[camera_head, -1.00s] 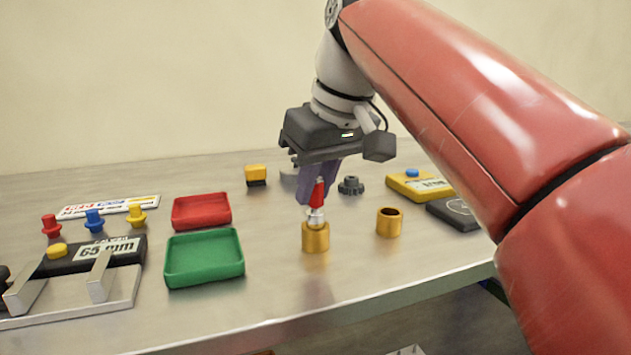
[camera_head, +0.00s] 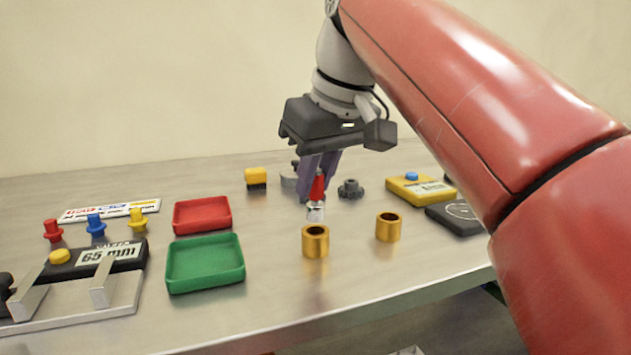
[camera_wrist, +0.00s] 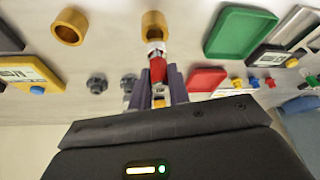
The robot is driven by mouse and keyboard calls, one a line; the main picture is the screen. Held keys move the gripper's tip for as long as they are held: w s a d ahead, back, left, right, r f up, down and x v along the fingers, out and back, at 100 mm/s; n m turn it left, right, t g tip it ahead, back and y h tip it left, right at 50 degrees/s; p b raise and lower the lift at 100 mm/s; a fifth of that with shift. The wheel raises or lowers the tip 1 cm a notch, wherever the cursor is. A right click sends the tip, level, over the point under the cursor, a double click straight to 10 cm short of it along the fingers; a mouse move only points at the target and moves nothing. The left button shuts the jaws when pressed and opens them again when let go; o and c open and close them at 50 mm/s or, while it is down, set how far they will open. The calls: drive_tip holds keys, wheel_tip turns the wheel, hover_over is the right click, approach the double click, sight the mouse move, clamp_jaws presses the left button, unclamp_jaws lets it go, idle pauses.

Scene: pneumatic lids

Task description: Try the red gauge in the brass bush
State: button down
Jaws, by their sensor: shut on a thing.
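My gripper (camera_head: 317,172) is shut on the red gauge (camera_head: 317,188), which has a red handle and a silver metal lower end. The gauge hangs roughly upright, with its silver end just above and behind the left brass bush (camera_head: 316,242) in the head view. The bush's open top shows, and the gauge appears clear of it. A second brass bush (camera_head: 389,227) stands to the right. In the wrist view the red gauge (camera_wrist: 157,68) sits between the fingers, its silver end near the rim of one brass bush (camera_wrist: 154,24); the other bush (camera_wrist: 71,26) is at the left.
A green tray (camera_head: 205,282) and a red tray (camera_head: 202,230) lie to the left. A dark knobbed part (camera_head: 350,189) and a yellow box (camera_head: 421,190) stand behind right. The table's front edge is close.

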drive_tip(key=shift+r, duration=1.8)
